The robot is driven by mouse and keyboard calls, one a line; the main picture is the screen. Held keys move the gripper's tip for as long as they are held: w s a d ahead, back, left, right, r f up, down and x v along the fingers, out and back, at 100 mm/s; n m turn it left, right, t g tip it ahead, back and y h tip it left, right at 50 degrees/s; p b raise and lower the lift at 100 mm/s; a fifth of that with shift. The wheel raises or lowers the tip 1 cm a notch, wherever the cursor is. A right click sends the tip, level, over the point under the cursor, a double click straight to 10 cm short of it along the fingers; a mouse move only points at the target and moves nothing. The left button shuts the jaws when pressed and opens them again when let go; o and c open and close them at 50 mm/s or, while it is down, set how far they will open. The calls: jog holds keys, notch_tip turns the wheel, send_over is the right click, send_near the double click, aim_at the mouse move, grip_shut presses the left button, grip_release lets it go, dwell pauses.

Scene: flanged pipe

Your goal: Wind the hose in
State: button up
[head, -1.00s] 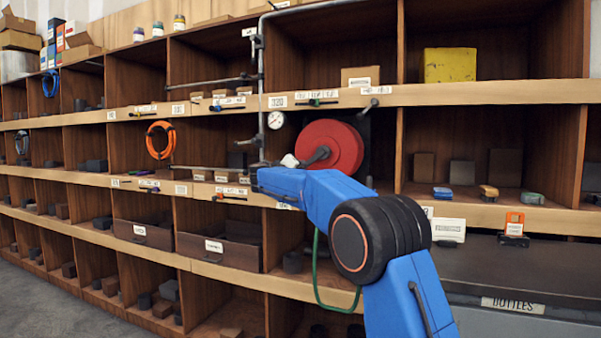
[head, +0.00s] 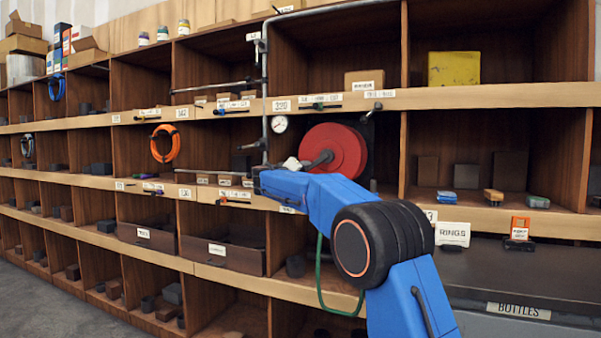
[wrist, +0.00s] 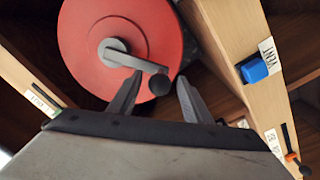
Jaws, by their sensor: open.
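The red hose reel (head: 334,150) is mounted in the middle of the shelving in the head view. In the wrist view the reel (wrist: 97,42) fills the upper left, with a grey hub and a crank arm ending in a dark round knob (wrist: 159,85). My gripper (wrist: 155,85) is open, its two dark fingers pointing at the crank, with the knob showing between the fingertips. I cannot tell whether the fingers touch the knob. A green hose (head: 321,280) hangs in a loop below the reel.
A metal pipe (head: 264,90) with a gauge (head: 279,124) runs up left of the reel. Wooden shelf ledges (head: 480,97) cross above and below it.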

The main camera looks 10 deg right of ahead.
jog(key=v, duration=1.7)
jog(key=shift+s, duration=0.15)
jog(key=shift+a, duration=0.1)
jog(key=shift+c, duration=0.6)
